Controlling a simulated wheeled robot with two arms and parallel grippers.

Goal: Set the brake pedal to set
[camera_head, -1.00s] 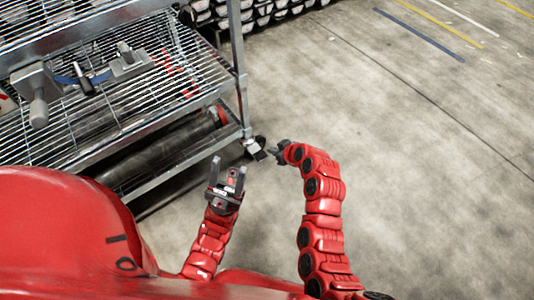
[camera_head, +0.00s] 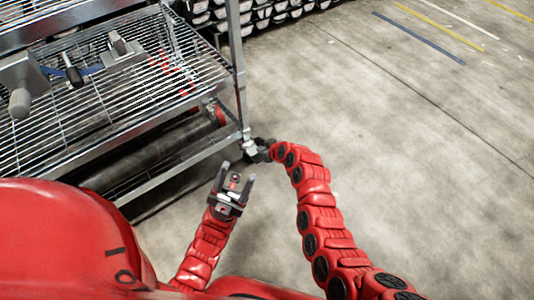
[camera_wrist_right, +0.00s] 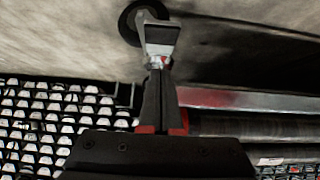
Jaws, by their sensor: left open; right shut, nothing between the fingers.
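The brake pedal (camera_wrist_right: 161,38) is a pale grey plate on the caster (camera_wrist_right: 130,22) at the rack's corner post. In the right wrist view it lies just beyond my right fingertips (camera_wrist_right: 160,72), which touch or almost touch its near end. My right gripper (camera_head: 258,150) is shut with nothing between its fingers. In the head view it is at the foot of the post and hides most of the caster, so contact is unclear there. My left gripper (camera_head: 236,179) is open and empty, apart from the rack, its fingers pointing up in the picture.
The wire shelf rack (camera_head: 150,95) stands at the left, with grey parts with handles (camera_head: 120,50) on its shelf. A dark roller (camera_head: 150,155) lies under that shelf. Stacked metal bars (camera_head: 265,12) stand at the back. The concrete floor (camera_head: 420,150) to the right is clear.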

